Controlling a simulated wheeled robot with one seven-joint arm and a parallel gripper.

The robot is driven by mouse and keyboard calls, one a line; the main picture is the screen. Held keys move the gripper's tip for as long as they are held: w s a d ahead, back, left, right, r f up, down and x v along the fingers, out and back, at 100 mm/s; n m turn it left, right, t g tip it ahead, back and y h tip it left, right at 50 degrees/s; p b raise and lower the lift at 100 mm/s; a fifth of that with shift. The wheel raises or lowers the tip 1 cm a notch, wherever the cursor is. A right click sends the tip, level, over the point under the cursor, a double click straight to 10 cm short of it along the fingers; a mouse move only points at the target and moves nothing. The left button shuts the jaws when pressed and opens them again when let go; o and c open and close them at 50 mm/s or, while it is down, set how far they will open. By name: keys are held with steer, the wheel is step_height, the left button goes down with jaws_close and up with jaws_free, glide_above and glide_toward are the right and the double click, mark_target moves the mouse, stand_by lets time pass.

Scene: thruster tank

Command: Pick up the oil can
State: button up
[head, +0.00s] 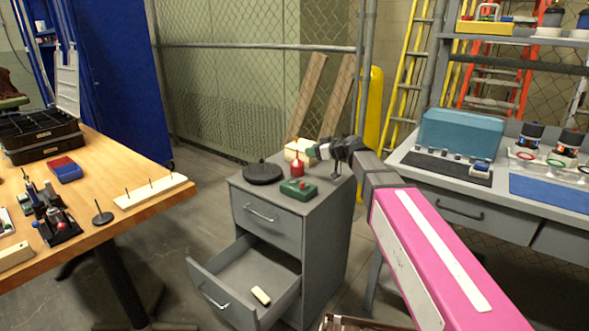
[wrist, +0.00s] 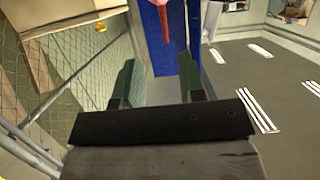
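The red oil can (head: 297,168), small with a thin upright spout, stands on top of the grey drawer cabinet (head: 322,205). In the wrist view a tapered red piece, which looks like its spout (wrist: 164,22), shows at the top edge, beyond the fingertips and roughly between their lines; the rest is out of frame. My gripper (head: 318,153) is just right of and slightly above the can in the head view. In the wrist view its two fingers (wrist: 156,72) are apart with nothing between them.
The cabinet's lower drawer (head: 215,298) is open, with a pale bar (head: 261,296) inside. A wooden table (head: 135,222) is left, a grey bench (head: 460,190) right.

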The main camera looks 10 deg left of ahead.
mark_target(297, 162)
steer(key=shift+s+x, duration=0.15)
steer(key=shift+x, duration=2.25)
steer(key=shift+s+x, duration=0.15)
steer(key=shift+x, duration=2.2)
steer(key=shift+f, duration=0.15)
jaws_close()
